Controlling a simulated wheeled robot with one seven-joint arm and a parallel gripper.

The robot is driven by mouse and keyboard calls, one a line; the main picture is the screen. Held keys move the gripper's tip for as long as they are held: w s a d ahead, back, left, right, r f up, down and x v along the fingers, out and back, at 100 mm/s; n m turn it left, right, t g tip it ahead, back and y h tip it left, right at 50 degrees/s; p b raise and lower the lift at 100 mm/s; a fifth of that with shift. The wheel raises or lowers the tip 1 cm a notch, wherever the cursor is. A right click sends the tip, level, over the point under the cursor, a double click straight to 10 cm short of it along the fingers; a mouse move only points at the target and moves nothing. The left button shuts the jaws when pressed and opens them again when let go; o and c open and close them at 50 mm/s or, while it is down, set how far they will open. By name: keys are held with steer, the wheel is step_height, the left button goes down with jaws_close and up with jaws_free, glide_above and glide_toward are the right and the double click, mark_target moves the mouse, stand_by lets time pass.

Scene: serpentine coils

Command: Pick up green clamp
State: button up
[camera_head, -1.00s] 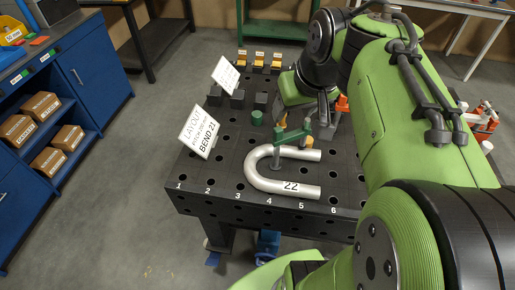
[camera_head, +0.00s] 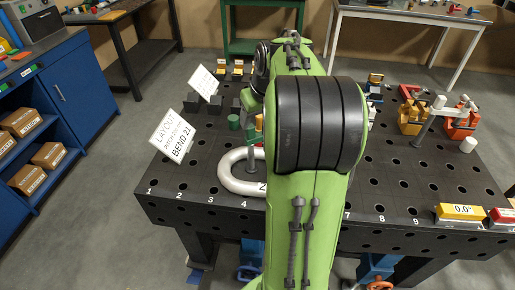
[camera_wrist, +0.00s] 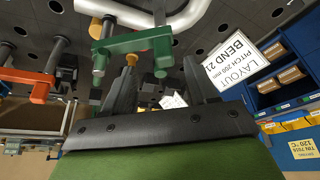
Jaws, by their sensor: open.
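The green clamp (camera_wrist: 135,43) is at the upper left of the wrist view, on a dark post beside the bent silver tube (camera_wrist: 150,18). In the head view only the clamp's left end (camera_head: 250,136) shows, above the tube (camera_head: 228,178); my arm hides the rest. My gripper (camera_wrist: 162,72) is open, its two dark fingers pointing towards the clamp area. Nothing is held between them. In the head view my gripper is hidden behind my arm.
An orange clamp (camera_wrist: 36,80) stands left in the wrist view. A "BEND 21" sign (camera_head: 172,136), a green cylinder (camera_head: 234,122) and dark blocks (camera_head: 191,104) stand on the perforated table (camera_head: 160,203). Orange tools (camera_head: 411,116) stand at right.

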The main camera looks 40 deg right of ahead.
mark_target(251, 126)
steer(key=x, duration=0.1)
steer(key=b+x, duration=0.1)
steer(key=x, duration=0.3)
steer(key=shift+w+a+f, duration=0.15)
steer(key=shift+w, duration=0.2)
steer(key=shift+s, duration=0.1)
steer(key=shift+c, duration=0.7)
jaws_close()
steer(key=shift+r, duration=0.2)
